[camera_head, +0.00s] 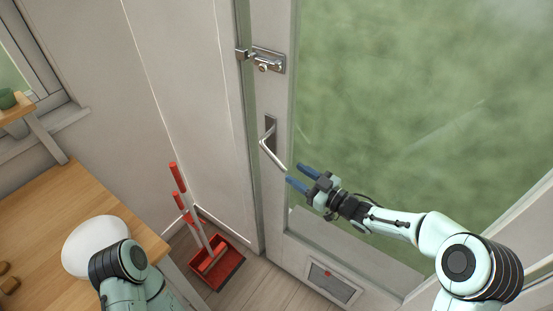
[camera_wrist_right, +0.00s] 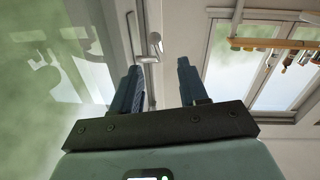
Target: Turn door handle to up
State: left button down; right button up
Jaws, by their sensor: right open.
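The door handle (camera_head: 274,156) is a silver lever on a dark plate on the door's left stile. In the head view its lever slants down and to the right from the plate. My right gripper (camera_head: 297,175) is open, with its two blue fingers pointing left beside the lever's lower end. In the wrist view the handle (camera_wrist_right: 154,44) shows just beyond and between the spread fingertips of the right gripper (camera_wrist_right: 160,65). I cannot tell whether a finger touches it. Nothing is held. My left gripper is out of view; only part of that arm shows.
A metal latch (camera_head: 266,60) sits above the handle on the door (camera_head: 268,210). A red dustpan (camera_head: 216,262) and its long handles stand on the floor to the left. A wooden table (camera_head: 40,215) with a white rounded object (camera_head: 85,245) is at the left.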

aim_at(280, 164)
jog(key=p+x, duration=0.1)
jog(key=x, duration=0.8)
jog(key=shift+w+d, duration=0.1)
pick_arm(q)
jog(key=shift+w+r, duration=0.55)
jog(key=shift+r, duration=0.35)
pick_arm(e)
grip_shut()
